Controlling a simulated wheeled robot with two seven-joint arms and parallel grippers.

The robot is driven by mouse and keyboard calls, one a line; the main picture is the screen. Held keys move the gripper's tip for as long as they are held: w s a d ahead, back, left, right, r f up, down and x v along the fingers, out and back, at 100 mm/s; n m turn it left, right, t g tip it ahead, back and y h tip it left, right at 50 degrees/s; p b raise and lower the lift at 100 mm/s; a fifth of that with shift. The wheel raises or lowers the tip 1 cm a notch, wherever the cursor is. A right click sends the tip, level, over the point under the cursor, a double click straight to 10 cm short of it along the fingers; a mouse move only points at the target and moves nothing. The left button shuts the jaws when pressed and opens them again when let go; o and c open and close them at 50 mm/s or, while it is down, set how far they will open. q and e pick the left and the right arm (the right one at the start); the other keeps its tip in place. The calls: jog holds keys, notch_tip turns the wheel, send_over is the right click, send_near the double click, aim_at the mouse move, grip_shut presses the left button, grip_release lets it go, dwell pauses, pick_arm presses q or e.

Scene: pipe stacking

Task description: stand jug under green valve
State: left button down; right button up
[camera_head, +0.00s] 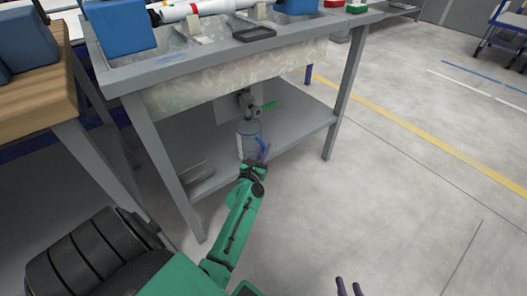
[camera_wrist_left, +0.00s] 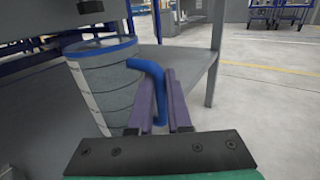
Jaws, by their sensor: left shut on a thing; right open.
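The clear jug (camera_head: 247,142) with a blue rim and blue handle is upright over the lower shelf of the sink bench, below the valve. It is large at the left of the left wrist view (camera_wrist_left: 100,85). My left gripper (camera_wrist_left: 166,90) is shut on the jug's blue handle (camera_wrist_left: 150,72). I cannot tell whether the jug's base touches the shelf. My right gripper (camera_head: 348,286) is open and empty at the bottom edge.
The bench's lower shelf (camera_head: 300,123) has bare room to the right of the jug. A front bench leg (camera_head: 165,165) stands left of my left arm and another (camera_head: 345,95) stands to the right. A wooden-topped table (camera_head: 40,95) is at the left. The floor at right is clear.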

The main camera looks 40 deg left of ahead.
pick_arm(q)
jog(key=shift+r, duration=0.1)
jog(key=shift+f, duration=0.2)
jog(key=c, duration=0.9)
grip_release()
jog(key=shift+o, duration=0.2)
jog(key=shift+r, duration=0.1)
